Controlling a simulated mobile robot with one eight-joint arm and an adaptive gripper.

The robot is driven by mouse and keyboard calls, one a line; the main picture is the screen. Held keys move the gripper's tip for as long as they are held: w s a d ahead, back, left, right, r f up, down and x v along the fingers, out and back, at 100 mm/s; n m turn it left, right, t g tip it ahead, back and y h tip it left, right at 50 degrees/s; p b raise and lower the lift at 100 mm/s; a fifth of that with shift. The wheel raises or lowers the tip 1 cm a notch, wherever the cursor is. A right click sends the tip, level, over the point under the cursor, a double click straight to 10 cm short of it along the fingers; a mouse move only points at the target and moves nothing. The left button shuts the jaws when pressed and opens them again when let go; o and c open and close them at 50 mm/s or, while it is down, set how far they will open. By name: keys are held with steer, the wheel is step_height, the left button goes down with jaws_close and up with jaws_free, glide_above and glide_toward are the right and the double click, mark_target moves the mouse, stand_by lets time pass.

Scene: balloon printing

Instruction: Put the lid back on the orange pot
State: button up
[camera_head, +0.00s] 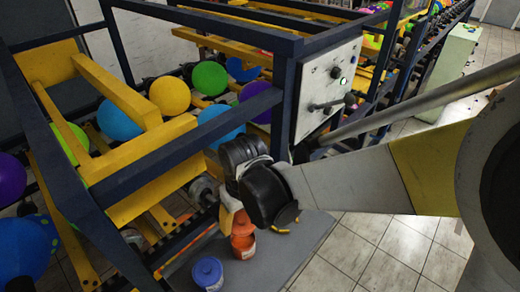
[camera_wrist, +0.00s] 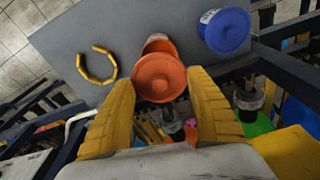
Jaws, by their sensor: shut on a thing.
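The round orange lid (camera_wrist: 160,77) is between the two yellow fingertips of my gripper (camera_wrist: 159,80) in the wrist view, and the gripper is shut on it. The orange pot (camera_wrist: 158,44) is just beyond the lid, which covers part of it in this view. In the head view the orange pot (camera_head: 243,247) stands on the grey surface below my gripper (camera_head: 236,207). The gap between lid and pot cannot be judged clearly. The fingers are partly hidden by my wrist in the head view.
A blue lidded pot (camera_head: 207,272) stands beside the orange pot; it also shows in the wrist view (camera_wrist: 226,31). A curved yellow segmented piece (camera_wrist: 82,68) lies on the grey surface (camera_wrist: 70,38). The dark-blue machine frame (camera_head: 180,150) with balloons is close on the left.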

steer(key=shift+a+f, duration=0.1)
steer(key=shift+f, duration=0.05)
steer(key=shift+s+f+b, duration=0.25)
steer(key=shift+f+b, duration=0.25)
steer(key=shift+b, duration=0.05)
steer(key=shift+f+b, duration=0.3)
steer(key=shift+f, duration=0.05)
step_height(320, 180, down, 4)
steer(key=b, duration=0.3)
steer(key=shift+w+f, duration=0.1)
steer(key=shift+f, duration=0.1)
steer(key=shift+f+b, duration=0.1)
steer(key=shift+b, duration=0.6)
stand_by(1.0)
steer(key=c, duration=0.9)
steer(key=o, duration=1.5)
